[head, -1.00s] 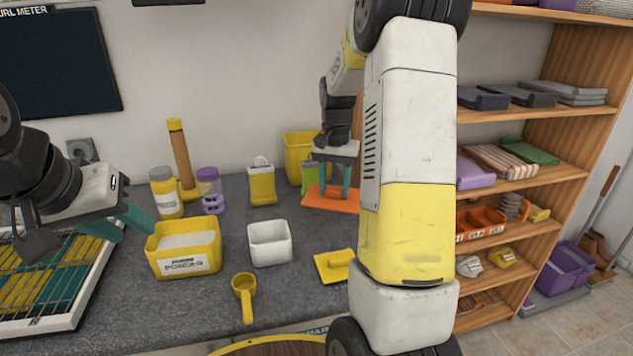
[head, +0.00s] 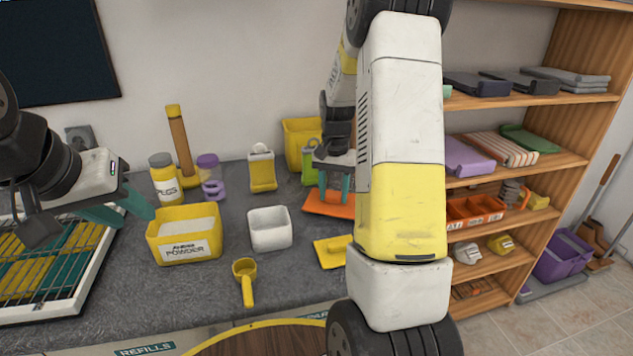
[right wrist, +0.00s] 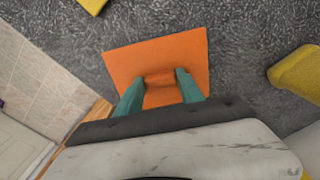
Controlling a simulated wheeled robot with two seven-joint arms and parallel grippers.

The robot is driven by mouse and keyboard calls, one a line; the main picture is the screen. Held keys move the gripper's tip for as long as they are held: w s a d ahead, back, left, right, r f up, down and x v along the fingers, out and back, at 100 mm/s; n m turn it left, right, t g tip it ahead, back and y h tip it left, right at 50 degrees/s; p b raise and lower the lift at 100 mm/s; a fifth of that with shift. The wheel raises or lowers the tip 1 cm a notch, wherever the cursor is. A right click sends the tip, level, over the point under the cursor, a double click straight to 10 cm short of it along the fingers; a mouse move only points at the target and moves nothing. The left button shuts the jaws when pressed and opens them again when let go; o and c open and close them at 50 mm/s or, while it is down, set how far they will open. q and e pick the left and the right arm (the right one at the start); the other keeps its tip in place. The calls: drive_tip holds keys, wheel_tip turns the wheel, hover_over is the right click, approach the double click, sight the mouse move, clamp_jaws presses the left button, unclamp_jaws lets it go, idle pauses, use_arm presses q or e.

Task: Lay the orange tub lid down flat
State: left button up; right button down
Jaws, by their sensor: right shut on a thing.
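The orange tub lid (head: 322,206) is a flat square plate with a raised handle, at the back right of the counter in the head view. It looks level and low over the counter; whether its whole underside touches cannot be told. My right gripper (head: 335,190) points down from above, its teal fingers shut on the lid's handle. The right wrist view shows the lid (right wrist: 182,52) with the handle between the fingertips (right wrist: 158,82). My left gripper (head: 138,212) hangs at the left, open and empty, near the yellow powder tub (head: 185,250).
A white box (head: 270,232), a yellow lid (head: 328,255) and a yellow scoop (head: 246,282) lie in front. A dish rack (head: 85,280) is left, shelves (head: 545,175) right.

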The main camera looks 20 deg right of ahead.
drive_tip(key=shift+f, duration=0.2)
drive_tip(key=shift+f, duration=0.4)
drive_tip(key=c, duration=0.7)
unclamp_jaws()
drive_tip(key=shift+o, duration=0.2)
drive_tip(key=shift+r, duration=0.15)
wheel_tip(320, 180, up, 8)
drive_tip(key=shift+f, duration=0.2)
